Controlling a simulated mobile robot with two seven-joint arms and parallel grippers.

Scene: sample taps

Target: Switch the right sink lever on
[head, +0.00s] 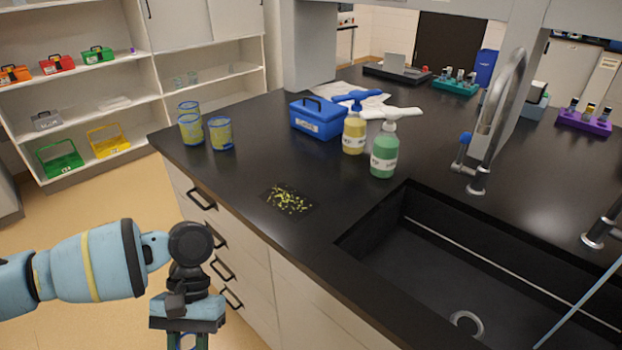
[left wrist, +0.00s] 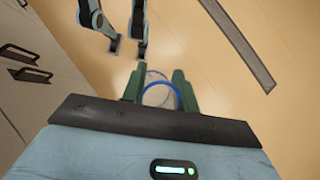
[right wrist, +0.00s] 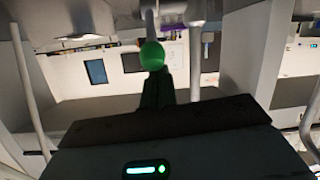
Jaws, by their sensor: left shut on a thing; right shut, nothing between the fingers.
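A sink tap (head: 497,110) with a blue-knobbed lever (head: 466,138) stands behind the black sink (head: 400,262) in the head view. A second tap (head: 603,225) is cut off at the right edge; its lever is not visible there. In the right wrist view, a round green knob (right wrist: 152,55) is just beyond the tips of my right gripper (right wrist: 155,78), which is shut and empty. I cannot tell whether they touch. My left gripper (left wrist: 158,85) is shut on a clear, blue-rimmed container (left wrist: 160,97), low in front of the counter.
A green bottle (head: 384,150), a yellow bottle (head: 354,132), a blue box (head: 318,118) and several yellow-blue cups (head: 220,133) stand on the black counter. Yellow-green bits (head: 288,199) lie near its front edge. Drawer handles (head: 203,199) stick out from the counter front near my left arm.

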